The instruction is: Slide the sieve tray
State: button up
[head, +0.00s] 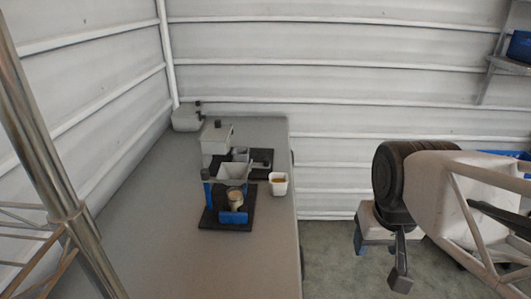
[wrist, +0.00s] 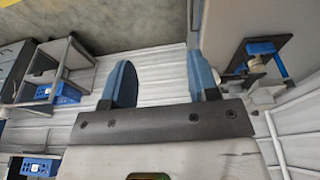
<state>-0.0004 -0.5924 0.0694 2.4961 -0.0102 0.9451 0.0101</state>
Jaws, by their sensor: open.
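A hopper stand (head: 225,218) with a dark base is on the grey table. It has a blue post at the left, a grey funnel (head: 233,172) on top and a blue part (head: 233,217) low in front. A beige cup (head: 235,199) sits under the funnel. I cannot tell which part is the sieve tray. The stand also shows sideways in the wrist view (wrist: 258,66), at the upper right. My gripper (head: 374,246) hangs off the table's right side, well apart from the stand. In the wrist view its two blue fingers (wrist: 163,83) are apart with nothing between them.
A white cup (head: 278,184) with brown contents stands right of the hopper, near the table edge. A pale box-like device (head: 215,139) stands behind it. The table's front (head: 220,270) is clear. Shelving with blue bins (wrist: 62,92) shows in the wrist view.

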jog(key=w+a+r+n, duration=0.1)
jog(key=w+a+r, duration=0.1)
jog(key=w, duration=0.7)
jog(key=w+a+r, duration=0.1)
jog(key=w+r, duration=0.1)
jog(key=w, duration=0.6)
jog(key=n+g, duration=0.3)
jog(key=n, duration=0.1)
send_over(266, 159)
jog(key=f, duration=1.7)
jog(key=shift+s+d+f, duration=0.2)
jog(key=shift+s+d, duration=0.05)
jog(key=shift+w+a+f, duration=0.2)
jog(key=shift+f, duration=0.05)
jog(key=shift+f, duration=0.1)
jog(key=shift+f, duration=3.8)
